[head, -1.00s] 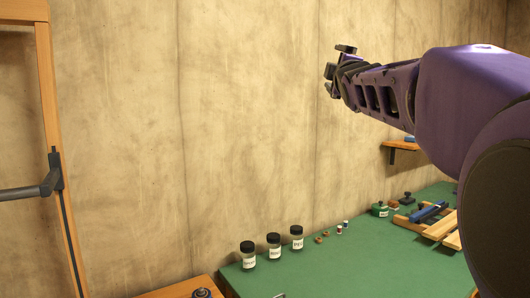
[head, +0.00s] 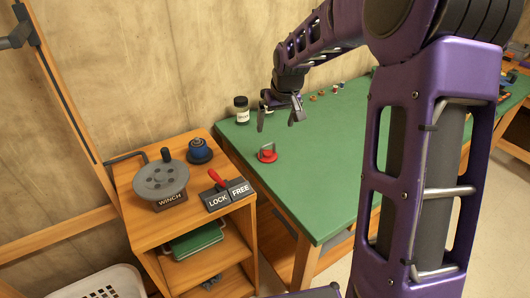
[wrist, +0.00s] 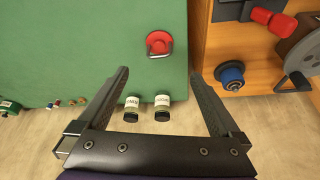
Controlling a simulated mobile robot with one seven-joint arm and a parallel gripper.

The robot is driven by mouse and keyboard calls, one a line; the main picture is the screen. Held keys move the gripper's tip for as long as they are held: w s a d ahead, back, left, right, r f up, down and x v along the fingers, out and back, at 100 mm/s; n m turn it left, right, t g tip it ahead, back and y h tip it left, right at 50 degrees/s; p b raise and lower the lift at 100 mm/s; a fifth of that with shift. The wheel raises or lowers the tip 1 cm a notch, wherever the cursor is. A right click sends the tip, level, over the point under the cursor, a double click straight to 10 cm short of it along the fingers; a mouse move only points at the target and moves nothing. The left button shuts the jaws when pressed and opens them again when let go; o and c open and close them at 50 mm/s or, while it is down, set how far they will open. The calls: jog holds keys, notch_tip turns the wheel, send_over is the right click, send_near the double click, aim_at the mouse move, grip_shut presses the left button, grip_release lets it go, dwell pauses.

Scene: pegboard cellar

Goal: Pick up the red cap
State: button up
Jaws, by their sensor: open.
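The red cap (head: 267,155) sits on the green bench top near its left end, with a thin metal loop beside or over it. It also shows in the wrist view (wrist: 158,43), above the gap between the fingers. My gripper (head: 280,122) is open and empty. It hangs above the bench, fingers pointing down, and appears apart from the cap. In the wrist view the two dark fingers of my gripper (wrist: 160,77) are spread wide with nothing between their tips.
A black-lidded jar (head: 241,110) stands at the wall; two jars show in the wrist view (wrist: 162,107). A wooden cabinet at left carries a winch wheel (head: 161,182), a blue knob (head: 199,150) and a red-handled lock lever (head: 217,180). Green bench top (head: 310,195) around the cap is clear.

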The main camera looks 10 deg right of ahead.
aim_at(268, 154)
jog(key=b+x, duration=0.2)
jog(key=x, duration=1.5)
jog(key=shift+f, duration=0.1)
jog(key=shift+d, duration=0.1)
jog(key=shift+c, duration=0.3)
